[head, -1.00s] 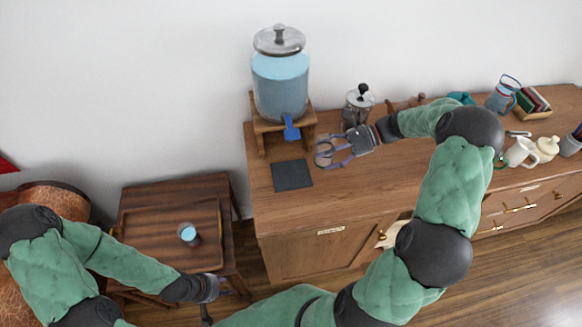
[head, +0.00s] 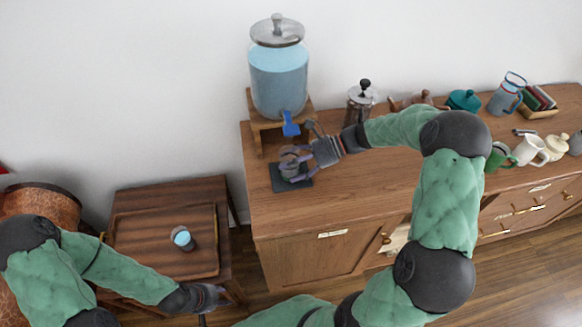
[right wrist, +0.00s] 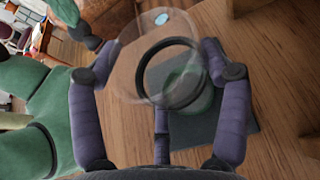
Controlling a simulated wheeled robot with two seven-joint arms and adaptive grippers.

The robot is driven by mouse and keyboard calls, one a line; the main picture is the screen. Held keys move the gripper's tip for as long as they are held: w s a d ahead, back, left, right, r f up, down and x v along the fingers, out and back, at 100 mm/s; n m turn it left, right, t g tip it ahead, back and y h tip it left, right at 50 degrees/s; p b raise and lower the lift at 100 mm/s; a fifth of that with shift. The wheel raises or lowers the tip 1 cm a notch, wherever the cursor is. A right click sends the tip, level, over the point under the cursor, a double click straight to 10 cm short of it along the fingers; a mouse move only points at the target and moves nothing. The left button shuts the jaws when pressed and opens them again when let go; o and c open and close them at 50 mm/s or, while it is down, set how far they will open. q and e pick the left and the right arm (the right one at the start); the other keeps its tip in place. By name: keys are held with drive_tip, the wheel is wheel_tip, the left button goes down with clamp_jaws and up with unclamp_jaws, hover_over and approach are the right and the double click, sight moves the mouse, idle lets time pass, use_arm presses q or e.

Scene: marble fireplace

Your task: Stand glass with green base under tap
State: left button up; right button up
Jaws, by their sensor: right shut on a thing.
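The glass with green base (right wrist: 184,92) is clear with a dark ring; its green bottom shows through it in the right wrist view. My right gripper (head: 291,163) is shut on this glass, with fingers on both sides of it (right wrist: 150,72). It holds the glass over the dark square mat (head: 279,184), close below and in front of the blue tap (head: 290,124). I cannot tell whether the glass touches the mat. The tap belongs to a water dispenser (head: 279,78) on a wooden stand. My left gripper (head: 208,297) is low at the left; its fingers are unclear.
A second glass with a blue bottom (head: 183,239) stands on the low tray table (head: 140,250). A French press (head: 361,101) stands right of the dispenser. Teapots, a jug (head: 507,95) and mugs (head: 531,150) crowd the cabinet's right. The cabinet front is clear.

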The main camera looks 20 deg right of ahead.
drive_tip(key=shift+r, duration=0.15)
drive_tip(key=o, duration=1.4)
drive_tip(key=shift+d+r, duration=0.1)
drive_tip(key=shift+d, duration=0.15)
drive_tip(key=shift+p+v, duration=2.35)
drive_tip(key=shift+v, duration=3.4)
